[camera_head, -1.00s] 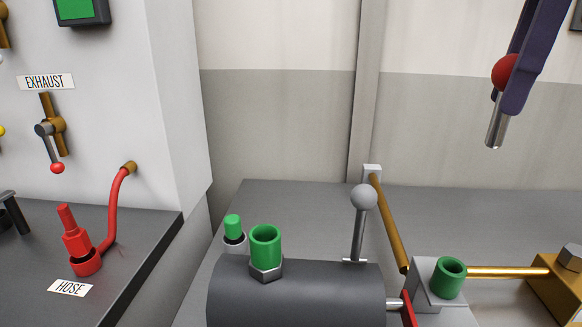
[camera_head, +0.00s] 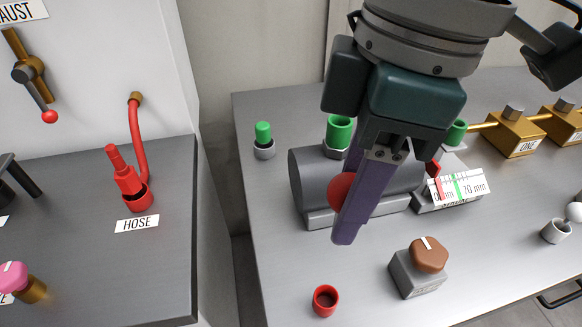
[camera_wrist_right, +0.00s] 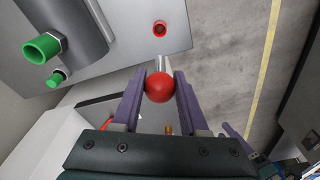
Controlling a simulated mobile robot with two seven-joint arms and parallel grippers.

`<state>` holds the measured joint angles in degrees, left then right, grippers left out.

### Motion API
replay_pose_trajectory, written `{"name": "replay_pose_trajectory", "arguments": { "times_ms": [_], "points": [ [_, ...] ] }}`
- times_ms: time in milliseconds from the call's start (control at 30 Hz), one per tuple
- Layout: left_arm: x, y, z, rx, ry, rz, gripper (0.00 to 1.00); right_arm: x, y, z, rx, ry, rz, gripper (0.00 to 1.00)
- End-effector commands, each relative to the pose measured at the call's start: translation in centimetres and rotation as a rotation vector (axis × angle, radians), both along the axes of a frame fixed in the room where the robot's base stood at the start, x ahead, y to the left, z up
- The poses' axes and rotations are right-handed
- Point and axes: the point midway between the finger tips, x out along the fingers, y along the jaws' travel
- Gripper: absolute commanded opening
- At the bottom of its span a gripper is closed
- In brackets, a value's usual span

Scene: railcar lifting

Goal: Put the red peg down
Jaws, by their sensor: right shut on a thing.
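The red peg (camera_head: 338,188) has a red ball head and a metal pin. My right gripper (camera_head: 345,236) is shut on its ball, over the front of the grey cylinder in the head view. In the right wrist view, the ball of the peg (camera_wrist_right: 159,87) sits between both purple fingers of the right gripper (camera_wrist_right: 163,80), with the pin pointing away. In the head view a finger hides part of the ball and the pin. A purple part at the lower right of the wrist view looks like my left gripper (camera_wrist_right: 235,132); its jaws are unclear.
A red open cup (camera_head: 325,300) stands on the grey bench, lower than the gripper in the picture; it shows in the wrist view too (camera_wrist_right: 160,28). A brown knob (camera_head: 429,255) and a scale (camera_head: 458,188) are to the right. Bare bench lies around the cup.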

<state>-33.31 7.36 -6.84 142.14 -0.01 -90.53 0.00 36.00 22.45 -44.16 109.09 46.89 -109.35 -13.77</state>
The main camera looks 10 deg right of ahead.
Motion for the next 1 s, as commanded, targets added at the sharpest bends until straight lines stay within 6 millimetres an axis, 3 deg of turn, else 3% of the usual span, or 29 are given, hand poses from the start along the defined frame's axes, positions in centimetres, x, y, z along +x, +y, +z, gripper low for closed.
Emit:
{"name": "replay_pose_trajectory", "arguments": {
  "times_ms": [100, 400, 833, 1000],
  "points": [
    [0.0, -0.2, -0.5, -0.009, 0.000, 0.004, 0.52, -0.2, -0.1, -3.7, -0.004, 0.009, -0.003, 0.00],
    [0.0, -0.4, -1.6, -0.015, 0.000, 0.007, 0.52, -0.1, -0.2, -12.0, -0.004, 0.005, -0.002, 0.00],
    [0.0, -0.2, -2.7, -0.009, 0.000, 0.005, 0.52, 0.0, -0.1, -17.5, -0.002, 0.002, -0.001, 0.00],
    [0.0, -0.1, -2.8, -0.004, 0.000, 0.002, 0.52, 0.0, -0.1, -18.3, -0.003, -0.001, 0.001, 0.00]
  ]
}}
